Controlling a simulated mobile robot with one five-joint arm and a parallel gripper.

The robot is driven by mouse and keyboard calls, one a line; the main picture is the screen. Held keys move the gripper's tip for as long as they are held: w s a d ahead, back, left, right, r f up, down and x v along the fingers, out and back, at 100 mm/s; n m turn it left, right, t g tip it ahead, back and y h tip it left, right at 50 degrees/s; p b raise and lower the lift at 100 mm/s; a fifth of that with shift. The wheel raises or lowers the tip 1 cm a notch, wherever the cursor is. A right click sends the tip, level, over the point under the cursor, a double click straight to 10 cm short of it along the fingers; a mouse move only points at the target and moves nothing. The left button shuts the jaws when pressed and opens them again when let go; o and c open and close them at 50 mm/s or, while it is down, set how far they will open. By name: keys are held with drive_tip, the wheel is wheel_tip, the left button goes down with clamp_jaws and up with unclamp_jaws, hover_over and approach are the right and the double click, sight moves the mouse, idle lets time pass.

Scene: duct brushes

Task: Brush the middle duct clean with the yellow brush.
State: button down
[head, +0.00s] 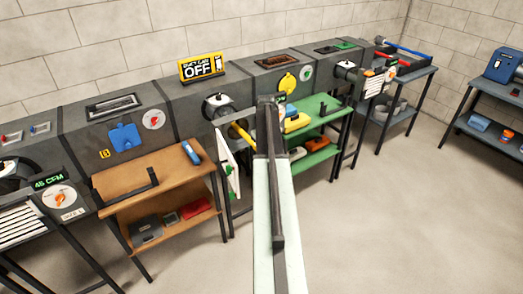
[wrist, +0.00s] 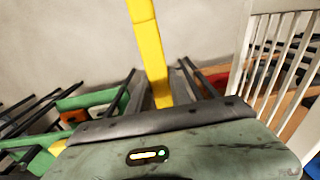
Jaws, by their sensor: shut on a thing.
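The yellow brush's handle (head: 240,132) shows in the head view, slanting from beside my gripper (head: 268,103) up-left to the round dark opening of the middle duct (head: 205,97). In the wrist view the yellow brush (wrist: 152,50) runs as a long bar from my gripper (wrist: 168,88) to the top edge. My gripper is shut on it. The brush's bristle end is not visible, and I cannot tell how far it is inside the opening. My arm hides part of the handle in the head view.
A white slatted grille (head: 228,165) hangs open below the opening; it stands close on the right in the wrist view (wrist: 275,60). An orange-brown bench (head: 150,175) is left, a green bench (head: 320,125) right. A yellow sign (head: 202,67) reads OFF.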

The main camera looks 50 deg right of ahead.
drive_tip(key=s+a, duration=0.4)
drive_tip(key=s, duration=0.8)
drive_tip(key=shift+s, duration=0.3)
drive_tip(key=shift+w+d, duration=0.1)
drive_tip(key=w+d, duration=0.1)
drive_tip(key=w, duration=0.4)
drive_tip(key=w+d, duration=0.2)
drive_tip(key=w, duration=0.3)
drive_tip(key=w+d, duration=0.2)
drive_tip(key=w, duration=0.4)
drive_tip(key=shift+a, duration=0.1)
drive_tip(key=shift+s, duration=0.1)
drive_tip(key=s+a, duration=0.2)
drive_tip(key=s, duration=0.6)
drive_tip(key=s+a, duration=0.3)
drive_tip(key=s, duration=0.5)
